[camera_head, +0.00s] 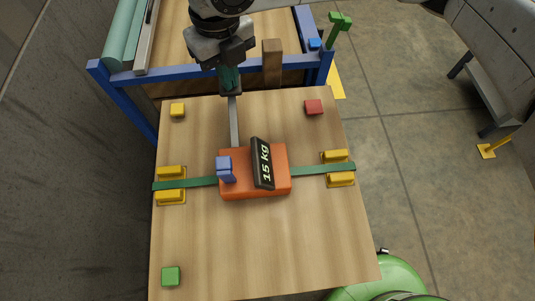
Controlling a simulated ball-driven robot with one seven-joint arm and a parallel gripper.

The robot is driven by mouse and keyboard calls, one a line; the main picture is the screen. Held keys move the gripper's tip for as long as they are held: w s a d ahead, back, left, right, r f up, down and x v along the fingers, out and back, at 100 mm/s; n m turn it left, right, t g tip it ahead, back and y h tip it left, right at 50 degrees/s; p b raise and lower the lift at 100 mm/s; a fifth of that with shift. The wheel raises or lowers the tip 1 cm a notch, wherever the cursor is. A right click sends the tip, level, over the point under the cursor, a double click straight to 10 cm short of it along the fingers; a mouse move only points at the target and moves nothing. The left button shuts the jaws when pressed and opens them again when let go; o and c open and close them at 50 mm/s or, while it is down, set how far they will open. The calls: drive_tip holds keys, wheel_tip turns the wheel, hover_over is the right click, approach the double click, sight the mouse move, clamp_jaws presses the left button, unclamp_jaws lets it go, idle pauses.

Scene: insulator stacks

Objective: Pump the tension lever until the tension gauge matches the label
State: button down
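The orange tensioner (255,188) sits on the wooden table, on a dark green strap (315,170) that runs across it. A dark plate reading "15 kg" (263,165) lies tilted on its top. The grey lever (235,122) extends from the tensioner's back side away from me, up to my gripper. My gripper (231,91) is at the lever's far end, its fingers close together around it. A blue-violet block-like part (225,168) stands at the tensioner's left side; I see no readable gauge value.
Yellow clamps (170,185) hold the strap at left and right (338,168). Small yellow (177,110), red (313,107) and green (170,276) blocks sit on the wooden table (260,250). A blue frame (125,76) stands behind. The table's front is mostly clear.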

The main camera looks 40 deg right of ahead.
drive_tip(key=shift+f, duration=0.45)
wheel_tip(320, 180, up, 6)
drive_tip(key=p, duration=0.5)
drive_tip(key=shift+s, duration=0.1)
idle(0.7)
